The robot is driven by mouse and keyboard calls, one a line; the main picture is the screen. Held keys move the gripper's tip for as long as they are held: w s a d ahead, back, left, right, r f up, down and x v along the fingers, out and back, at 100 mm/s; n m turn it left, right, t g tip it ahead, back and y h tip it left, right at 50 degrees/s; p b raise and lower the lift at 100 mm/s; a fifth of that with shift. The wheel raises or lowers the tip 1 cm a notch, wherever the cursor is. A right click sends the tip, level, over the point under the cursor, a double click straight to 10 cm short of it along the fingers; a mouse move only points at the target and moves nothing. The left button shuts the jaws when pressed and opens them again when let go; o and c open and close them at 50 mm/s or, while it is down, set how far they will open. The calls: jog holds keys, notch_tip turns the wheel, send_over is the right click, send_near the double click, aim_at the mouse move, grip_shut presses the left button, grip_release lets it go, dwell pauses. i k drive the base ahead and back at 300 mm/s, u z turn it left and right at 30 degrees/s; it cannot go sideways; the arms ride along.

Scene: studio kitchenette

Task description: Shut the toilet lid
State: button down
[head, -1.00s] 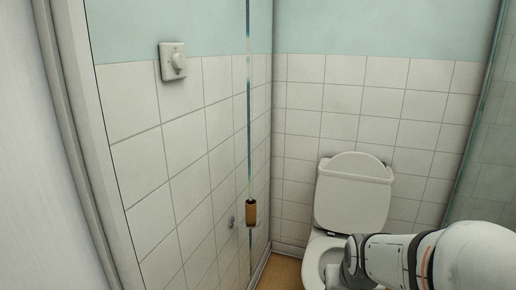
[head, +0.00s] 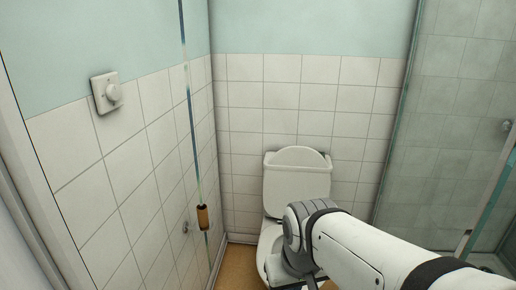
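The white toilet (head: 268,245) stands against the back tiled wall, a little right of centre. Its bowl is partly hidden behind my arm. An upright white panel with a rounded top (head: 296,180) rises behind the bowl. I cannot clearly tell the raised lid from the tank there. The bowl's left rim shows uncovered. My arm reaches in from the lower right, and its grey wrist is in front of the bowl in the picture. My gripper's fingers do not show; they are hidden or below the picture's lower edge.
A glass panel edge with a brown handle (head: 203,217) stands left of the toilet. A white wall switch (head: 107,92) is on the left tiled wall. A glass shower enclosure (head: 450,130) is at the right. Little brown floor (head: 238,262) shows beside the bowl.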

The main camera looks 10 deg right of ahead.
aim_at(295, 173)
jog(key=z, duration=0.3)
jog(key=i, duration=1.5)
